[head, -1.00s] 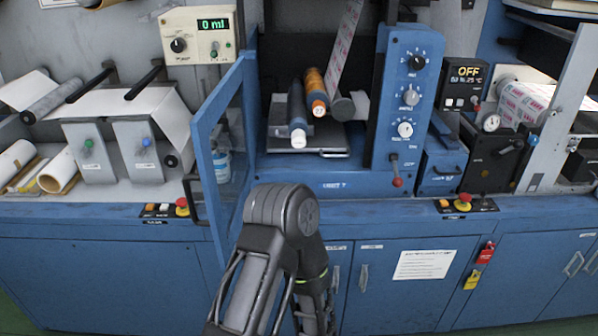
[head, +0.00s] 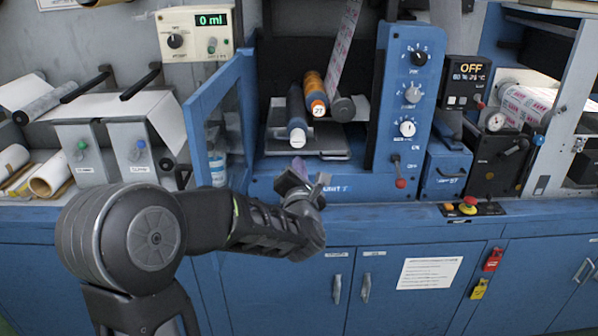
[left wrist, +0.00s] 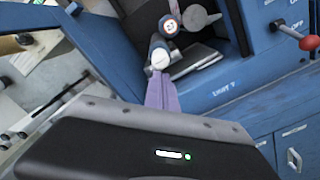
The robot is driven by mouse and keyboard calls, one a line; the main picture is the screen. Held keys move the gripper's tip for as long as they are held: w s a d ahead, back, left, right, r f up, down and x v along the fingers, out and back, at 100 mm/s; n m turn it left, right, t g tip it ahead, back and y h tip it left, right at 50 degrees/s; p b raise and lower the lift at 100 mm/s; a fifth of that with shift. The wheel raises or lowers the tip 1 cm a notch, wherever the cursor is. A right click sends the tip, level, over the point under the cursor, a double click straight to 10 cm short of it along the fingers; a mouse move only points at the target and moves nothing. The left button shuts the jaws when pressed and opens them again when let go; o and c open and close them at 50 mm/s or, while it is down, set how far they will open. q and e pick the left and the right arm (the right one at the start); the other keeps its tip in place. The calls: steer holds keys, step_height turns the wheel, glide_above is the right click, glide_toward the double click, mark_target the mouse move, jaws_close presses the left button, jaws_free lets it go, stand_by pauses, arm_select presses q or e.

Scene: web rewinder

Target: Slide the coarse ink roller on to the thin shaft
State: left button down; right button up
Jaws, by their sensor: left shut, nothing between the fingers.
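In the open bay of the blue machine, a dark roller with a pale blue and white front end (head: 296,108) lies beside an orange roller with a round numbered label (head: 315,88). A grey cylinder (head: 343,107) is just to their right. I cannot tell which is the coarse ink roller or which part is the thin shaft. My left gripper (head: 306,180) is shut and empty, low in front of the bay. In the left wrist view its purple fingers (left wrist: 160,93) sit together, pointing at the white roller end (left wrist: 160,57), apart from it as far as I can tell.
A flat metal tray (head: 332,154) lies below the rollers. The open blue door (head: 218,115) bounds the bay on the left, and the blue knob panel (head: 408,105) with a red-tipped lever (head: 401,183) on the right. An emergency button (head: 468,204) stands on the front ledge.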

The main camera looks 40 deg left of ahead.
arm_select(q)
steer(key=shift+w+a, duration=0.1)
stand_by(0.3)
steer(key=p+x, duration=0.2)
steer(key=x, duration=0.5)
steer(key=shift+w+a+p, duration=0.2)
steer(key=shift+w+p, duration=0.1)
